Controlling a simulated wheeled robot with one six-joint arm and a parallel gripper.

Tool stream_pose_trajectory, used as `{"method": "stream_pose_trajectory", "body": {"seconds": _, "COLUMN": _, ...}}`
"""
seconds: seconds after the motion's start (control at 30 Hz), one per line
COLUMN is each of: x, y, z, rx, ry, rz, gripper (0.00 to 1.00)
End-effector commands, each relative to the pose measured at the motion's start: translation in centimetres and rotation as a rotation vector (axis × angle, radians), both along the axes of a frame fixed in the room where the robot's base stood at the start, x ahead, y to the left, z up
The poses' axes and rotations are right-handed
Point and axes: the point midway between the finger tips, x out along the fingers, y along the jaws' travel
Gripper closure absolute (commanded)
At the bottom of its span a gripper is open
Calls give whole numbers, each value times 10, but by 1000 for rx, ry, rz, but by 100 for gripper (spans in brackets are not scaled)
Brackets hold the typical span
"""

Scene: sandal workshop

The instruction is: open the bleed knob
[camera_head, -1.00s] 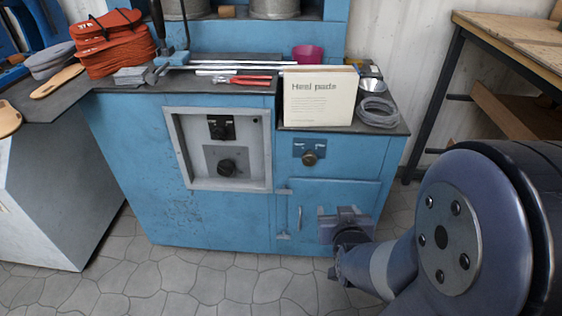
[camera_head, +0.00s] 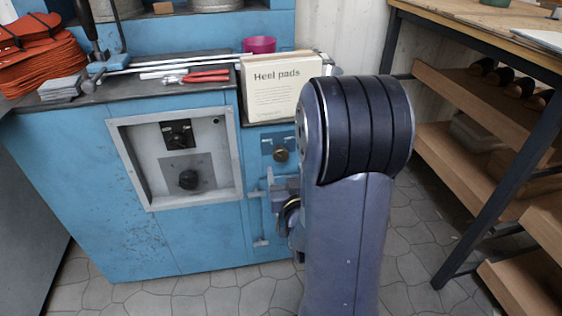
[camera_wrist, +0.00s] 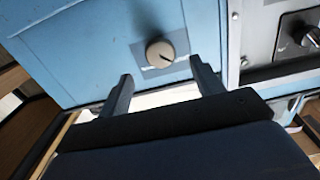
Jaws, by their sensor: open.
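A round brass-brown knob (camera_head: 281,155) sits on a small plate on the right of the blue cabinet front. In the wrist view the same knob (camera_wrist: 160,52) shows a slot mark and lies ahead of my fingertips, between their lines, apparently untouched. My gripper (camera_wrist: 163,80) is open and empty. In the head view my gripper (camera_head: 272,182) is just below this knob, partly hidden by my arm. A dark knob (camera_head: 188,180) and a black switch-like knob (camera_head: 179,133) sit in the recessed grey panel to the left. The labels are too small to read, so I cannot tell which is the bleed knob.
A Heel pads box (camera_head: 280,88) stands on the cabinet top above the round knob. Red-handled pliers (camera_head: 207,76) and metal rods lie left of it. A wooden shelf rack (camera_head: 470,140) stands at right.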

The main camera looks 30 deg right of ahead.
Motion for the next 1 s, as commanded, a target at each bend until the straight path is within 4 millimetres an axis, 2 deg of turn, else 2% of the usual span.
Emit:
{"method": "stream_pose_trajectory", "body": {"seconds": 0.1, "x": 21, "y": -6, "z": -1, "rx": -1, "ry": -2, "rz": 1, "gripper": 37}}
{"method": "stream_pose_trajectory", "body": {"seconds": 0.3, "x": 44, "y": -12, "z": -1, "rx": 0, "ry": -1, "rz": 1, "gripper": 37}}
{"method": "stream_pose_trajectory", "body": {"seconds": 0.47, "x": 51, "y": -14, "z": -1, "rx": 0, "ry": 1, "rz": 1, "gripper": 37}}
{"method": "stream_pose_trajectory", "body": {"seconds": 0.73, "x": 52, "y": -15, "z": 0, "rx": 0, "ry": 1, "rz": 1, "gripper": 37}}
{"method": "stream_pose_trajectory", "body": {"seconds": 1.0, "x": 52, "y": -15, "z": 0, "rx": 0, "ry": 1, "rz": 1, "gripper": 59}}
